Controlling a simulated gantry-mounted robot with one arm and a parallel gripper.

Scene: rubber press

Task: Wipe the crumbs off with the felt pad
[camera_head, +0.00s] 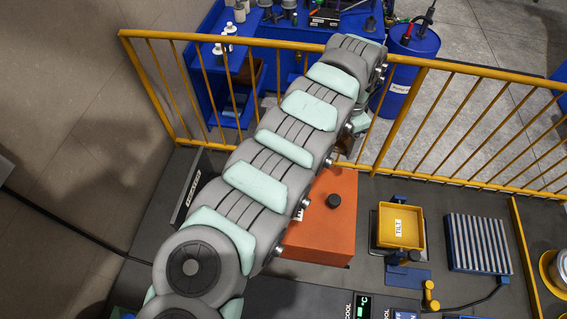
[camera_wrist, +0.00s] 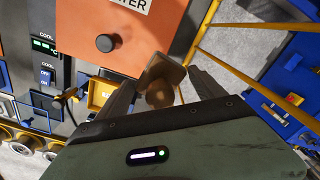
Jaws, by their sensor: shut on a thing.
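My gripper (camera_wrist: 163,76) shows in the wrist view with its two dark fingers on either side of a brown block-like piece (camera_wrist: 160,92), and it is shut on it. The piece looks like the felt pad, with a rounded lower part and a flatter top. It is close to the orange heater box (camera_wrist: 110,22); I cannot tell if it touches anything. In the head view my arm hides most of the gripper and the pad. I cannot make out any crumbs in either view.
The orange box (camera_head: 322,235) with a black knob stands beside my arm. A yellow tray marked TILT (camera_head: 385,228) and a blue ridged plate (camera_head: 478,243) lie to its right. A yellow railing (camera_head: 455,68) runs behind, with a blue barrel (camera_head: 412,48) beyond it.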

